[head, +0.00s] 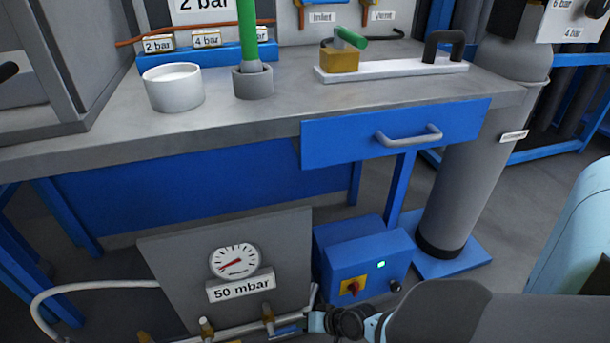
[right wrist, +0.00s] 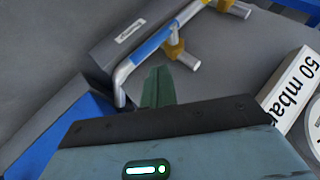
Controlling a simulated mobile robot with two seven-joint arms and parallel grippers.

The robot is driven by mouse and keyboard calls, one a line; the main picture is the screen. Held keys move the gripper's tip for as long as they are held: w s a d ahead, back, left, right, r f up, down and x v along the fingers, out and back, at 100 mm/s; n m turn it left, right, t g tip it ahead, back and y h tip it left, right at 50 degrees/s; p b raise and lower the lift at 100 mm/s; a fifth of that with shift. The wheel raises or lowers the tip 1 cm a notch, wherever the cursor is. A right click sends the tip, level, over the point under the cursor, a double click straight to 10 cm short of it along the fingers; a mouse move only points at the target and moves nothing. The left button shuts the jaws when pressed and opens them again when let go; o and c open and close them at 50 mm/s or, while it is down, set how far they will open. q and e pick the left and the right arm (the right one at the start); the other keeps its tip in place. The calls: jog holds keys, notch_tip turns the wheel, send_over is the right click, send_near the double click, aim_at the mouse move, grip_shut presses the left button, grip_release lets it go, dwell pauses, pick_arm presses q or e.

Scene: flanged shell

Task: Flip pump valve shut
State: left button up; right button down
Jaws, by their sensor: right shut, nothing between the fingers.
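A pipe manifold (head: 240,329) with brass valve bodies runs along the bottom of the head view, below the "50 mbar" gauge plate. A blue valve lever (head: 287,330) shows at its right end. In the right wrist view the blue lever (right wrist: 154,42) lies along the silver pipe, next to a small label (right wrist: 130,30) too small to read. My right gripper (head: 316,322) is beside the pipe's right end. Its greenish fingers (right wrist: 158,85) are shut and empty, close to the bent pipe end; I cannot tell whether they touch it. My left gripper is not in view.
A blue pump box (head: 345,262) with a red-yellow switch and green light stands just beyond my right gripper. The gauge panel (head: 160,262) stands to its left. A workbench (head: 110,120) with a drawer (head: 350,145) is above, and a grey cylinder (head: 465,180) stands at right.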

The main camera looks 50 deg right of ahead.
jog(key=s+d+r+p, duration=0.1)
jog(key=s+d+r, duration=0.2)
jog(key=s, duration=0.4)
jog(key=shift+d, duration=0.4)
